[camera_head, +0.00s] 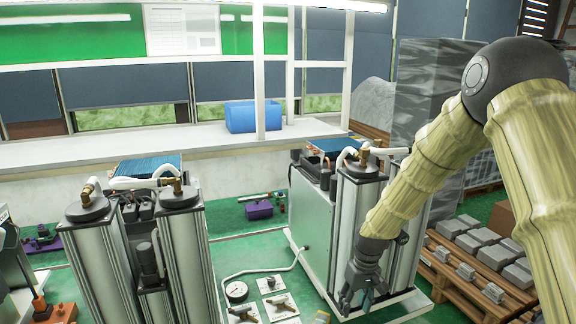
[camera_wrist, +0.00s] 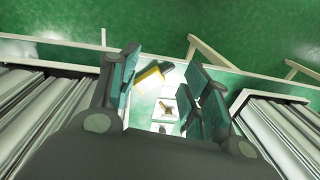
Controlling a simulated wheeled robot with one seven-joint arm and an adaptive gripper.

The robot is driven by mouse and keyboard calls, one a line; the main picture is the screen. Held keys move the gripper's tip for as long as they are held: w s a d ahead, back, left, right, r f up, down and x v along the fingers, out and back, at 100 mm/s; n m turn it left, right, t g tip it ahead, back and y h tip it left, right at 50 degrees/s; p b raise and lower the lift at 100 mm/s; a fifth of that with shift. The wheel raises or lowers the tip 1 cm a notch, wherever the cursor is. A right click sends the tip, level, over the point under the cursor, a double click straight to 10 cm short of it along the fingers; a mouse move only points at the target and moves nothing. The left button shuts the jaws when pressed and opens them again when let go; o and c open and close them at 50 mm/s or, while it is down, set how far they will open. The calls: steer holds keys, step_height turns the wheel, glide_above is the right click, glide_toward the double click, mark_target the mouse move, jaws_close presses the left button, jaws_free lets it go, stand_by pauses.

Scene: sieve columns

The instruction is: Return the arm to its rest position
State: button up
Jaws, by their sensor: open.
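My gripper (camera_head: 358,290) hangs at the end of my arm in the head view, in front of the right sieve column unit (camera_head: 318,215). In the wrist view my gripper (camera_wrist: 165,95) has its two teal-padded fingers spread apart with nothing between them. Below and beyond the fingers, a yellow item (camera_wrist: 153,76) and a white plate with a brass fitting (camera_wrist: 165,107) lie on the lower surface. My arm reaches in from the right and covers part of the right unit's columns.
A left unit (camera_head: 95,250) with tall silver cylinders stands apart from the right one. A gauge (camera_head: 236,291) and valve plates (camera_head: 279,307) lie between them. A pallet with grey blocks (camera_head: 494,257) is at right. A blue bin (camera_head: 240,117) sits on the back bench.

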steer(key=s+f+m+b, duration=0.1)
steer(key=s+f+b, duration=0.1)
steer(key=s+f, duration=0.85)
steer(key=s+f+m+b, duration=0.1)
steer(key=s+f+b, duration=0.1)
steer(key=s+f, duration=0.9)
steer(key=s+d+f+b, duration=0.2)
steer(key=s+f, duration=0.4)
steer(key=s, duration=0.4)
steer(key=s+d+f+m+h+b, duration=0.1)
steer(key=s+f+b, duration=0.1)
steer(key=s+f, duration=0.5)
steer(key=s, duration=0.4)
steer(key=shift+s+d, duration=0.15)
steer(key=shift+d, duration=0.25)
steer(key=shift+f, duration=0.1)
